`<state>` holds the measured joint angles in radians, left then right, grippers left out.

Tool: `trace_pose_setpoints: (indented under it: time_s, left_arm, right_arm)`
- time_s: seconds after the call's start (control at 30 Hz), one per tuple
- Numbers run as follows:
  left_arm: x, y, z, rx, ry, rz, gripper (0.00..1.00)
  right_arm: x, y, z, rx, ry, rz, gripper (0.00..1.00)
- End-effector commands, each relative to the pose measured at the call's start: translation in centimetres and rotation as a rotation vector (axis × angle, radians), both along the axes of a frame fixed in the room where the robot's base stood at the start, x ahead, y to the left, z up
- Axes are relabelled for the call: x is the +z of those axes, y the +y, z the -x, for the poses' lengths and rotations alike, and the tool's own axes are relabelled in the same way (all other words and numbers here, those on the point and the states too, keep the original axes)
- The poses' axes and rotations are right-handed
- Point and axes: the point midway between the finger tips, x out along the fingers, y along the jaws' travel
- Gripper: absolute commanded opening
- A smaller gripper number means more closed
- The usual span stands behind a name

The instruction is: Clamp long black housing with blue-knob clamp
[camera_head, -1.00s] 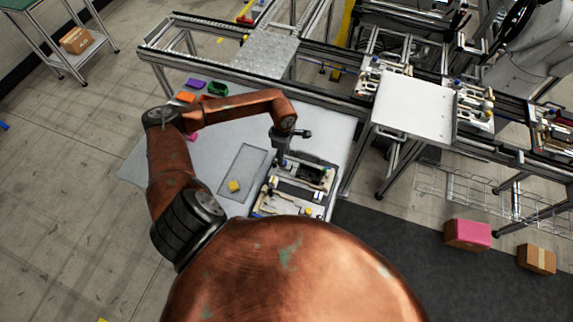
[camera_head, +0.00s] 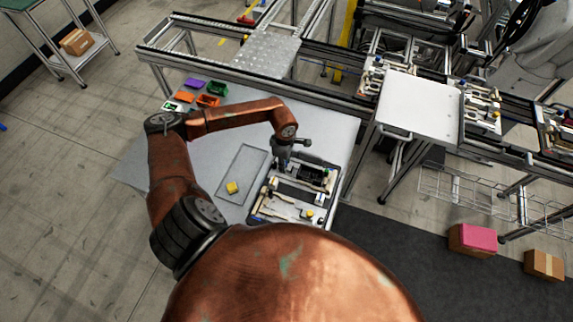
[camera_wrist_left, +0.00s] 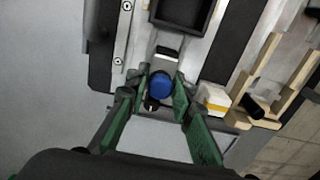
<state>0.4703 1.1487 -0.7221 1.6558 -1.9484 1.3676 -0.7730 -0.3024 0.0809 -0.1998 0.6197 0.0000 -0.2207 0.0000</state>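The pallet fixture (camera_head: 290,189) lies on the grey table. A black housing (camera_wrist_left: 188,8) sits in it, cut off by the top edge of the left wrist view. The blue knob (camera_wrist_left: 160,84) of a clamp lies just below the housing there. My left gripper (camera_wrist_left: 161,80) has its green fingers on either side of the knob, apart, with narrow gaps that I can barely make out. In the head view my left gripper (camera_head: 282,164) is at the fixture's upper left edge, its fingertips small and dark. My right gripper is not in view.
A yellow block (camera_head: 232,188) lies on a grey tray (camera_head: 243,160) left of the fixture. Small coloured bins (camera_head: 208,100) stand at the table's back. A conveyor frame (camera_head: 320,91) runs behind. Wooden-coloured fixture parts (camera_wrist_left: 255,95) stand right of the gripper.

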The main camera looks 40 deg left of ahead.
Motion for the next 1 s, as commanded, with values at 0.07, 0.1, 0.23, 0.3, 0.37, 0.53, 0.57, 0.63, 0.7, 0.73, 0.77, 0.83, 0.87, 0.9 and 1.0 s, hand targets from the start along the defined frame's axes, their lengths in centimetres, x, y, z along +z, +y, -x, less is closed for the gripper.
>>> trace_pose_setpoints:
  time_s: [0.07,0.1,0.23,0.3,0.37,0.53,0.57,0.63,0.7,0.73,0.77,0.83,0.87,0.9,1.0]
  left_arm:
    - [0.0,0.0,0.0,0.000,-0.001,0.000,0.12]
    - [0.0,0.0,0.0,0.000,-0.001,0.000,0.09]
    - [0.0,0.0,0.0,0.000,-0.001,0.000,0.00]
    - [0.0,0.0,0.0,0.000,-0.001,0.000,0.00]
    - [0.0,0.0,0.0,0.000,-0.001,0.000,0.00]
    - [0.0,0.0,0.0,0.000,-0.001,0.000,0.00]
    - [0.0,0.0,0.0,0.000,-0.001,0.000,0.00]
    - [0.0,-0.1,-0.1,0.000,-0.001,0.000,0.00]
    - [0.0,-0.3,-0.2,-0.001,-0.001,0.001,0.00]
    - [0.0,-0.4,-0.2,-0.001,-0.002,0.000,0.00]
    - [0.0,-0.5,-0.2,-0.002,-0.003,0.001,0.00]
    - [-0.1,-0.8,-0.3,-0.002,-0.003,0.001,0.00]
    - [-0.1,-0.9,-0.3,-0.002,-0.003,0.001,0.00]
    - [-0.1,-1.0,-0.4,-0.002,-0.002,0.002,0.00]
    - [-0.1,-1.4,-0.5,-0.001,-0.002,0.002,0.00]
  right_arm:
    - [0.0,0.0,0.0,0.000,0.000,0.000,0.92]
    - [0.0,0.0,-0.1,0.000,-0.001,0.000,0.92]
    - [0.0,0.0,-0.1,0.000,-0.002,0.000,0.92]
    - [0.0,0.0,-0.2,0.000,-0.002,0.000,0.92]
    - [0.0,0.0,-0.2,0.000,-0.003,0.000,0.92]
    - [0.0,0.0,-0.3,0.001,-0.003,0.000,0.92]
    - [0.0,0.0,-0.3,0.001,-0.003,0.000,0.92]
    - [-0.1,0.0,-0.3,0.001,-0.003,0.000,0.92]
    - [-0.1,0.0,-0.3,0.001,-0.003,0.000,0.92]
    - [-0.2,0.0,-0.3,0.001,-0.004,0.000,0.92]
    - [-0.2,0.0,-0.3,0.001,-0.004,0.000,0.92]
    - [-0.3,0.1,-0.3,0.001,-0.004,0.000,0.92]
    - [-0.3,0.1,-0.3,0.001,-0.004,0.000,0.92]
    - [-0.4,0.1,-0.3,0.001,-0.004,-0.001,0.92]
    - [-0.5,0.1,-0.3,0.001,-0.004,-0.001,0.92]
